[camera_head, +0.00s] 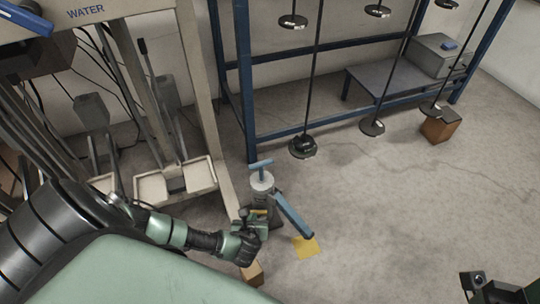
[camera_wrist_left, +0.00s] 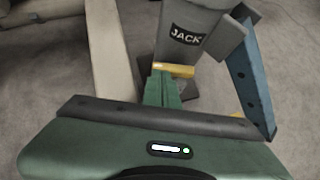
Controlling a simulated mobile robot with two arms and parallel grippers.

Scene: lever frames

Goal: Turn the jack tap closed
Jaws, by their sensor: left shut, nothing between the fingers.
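The grey jack (camera_head: 262,183) stands upright on the floor, with a blue T-handle on top and a blue lever (camera_head: 294,215) slanting down to the right. In the left wrist view its body (camera_wrist_left: 187,15) carries a JACK label. The brass-yellow jack tap (camera_wrist_left: 174,70) sticks out low on the body; it also shows in the head view (camera_head: 260,212). My left gripper (camera_wrist_left: 162,80) is shut and empty, its green fingertips right at the tap; I cannot tell if they touch. A dark part of my right gripper (camera_head: 484,288) shows at the lower right; its fingers are unclear.
A pale frame post and foot (camera_head: 215,150) stand close left of the jack. A blue rack (camera_head: 240,90) with hanging black weights is behind. A yellow patch (camera_head: 305,247) lies under the lever end, and a wooden block (camera_head: 253,273) is near my left gripper.

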